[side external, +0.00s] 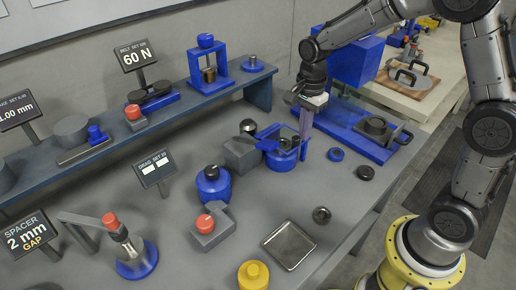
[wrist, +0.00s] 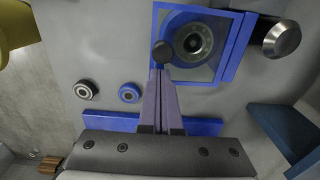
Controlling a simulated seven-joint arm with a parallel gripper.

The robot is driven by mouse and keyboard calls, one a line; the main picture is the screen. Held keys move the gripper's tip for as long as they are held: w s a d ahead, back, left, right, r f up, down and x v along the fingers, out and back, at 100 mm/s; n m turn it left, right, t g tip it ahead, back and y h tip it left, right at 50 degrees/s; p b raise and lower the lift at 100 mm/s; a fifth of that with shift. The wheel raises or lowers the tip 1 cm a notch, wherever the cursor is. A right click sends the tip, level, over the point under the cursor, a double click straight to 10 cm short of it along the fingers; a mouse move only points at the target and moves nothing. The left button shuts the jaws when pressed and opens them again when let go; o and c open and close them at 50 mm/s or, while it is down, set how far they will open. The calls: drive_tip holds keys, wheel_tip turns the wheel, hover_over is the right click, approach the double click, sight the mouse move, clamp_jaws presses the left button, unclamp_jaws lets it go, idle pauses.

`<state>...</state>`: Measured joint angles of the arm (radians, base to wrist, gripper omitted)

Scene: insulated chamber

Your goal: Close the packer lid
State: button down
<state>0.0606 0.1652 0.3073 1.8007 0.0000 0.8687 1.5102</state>
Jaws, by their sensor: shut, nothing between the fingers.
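The packer lid looks like a blue frame with a clear pane and a dark round knob. Its frame (wrist: 244,46) fills the upper middle of the wrist view, with the knob (wrist: 163,52) at its left edge. Through the pane I see a round dark and blue part (wrist: 193,42). In the side view the blue frame (side external: 268,131) sits over a blue round base (side external: 283,160); its exact tilt is hard to tell. My gripper (wrist: 161,73) is shut and empty, its purple fingertips right by the knob. In the side view my gripper (side external: 304,135) points down at the frame's right side.
A grey block (side external: 241,154) stands left of the lid. A blue ring (side external: 335,154) and a dark ring (side external: 365,173) lie to its right. A blue pot (side external: 213,187) and a metal tray (side external: 290,245) stand nearer the front. A raised shelf (side external: 150,118) runs behind.

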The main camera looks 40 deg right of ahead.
drive_tip(key=shift+r, duration=0.1)
drive_tip(key=shift+r, duration=2.95)
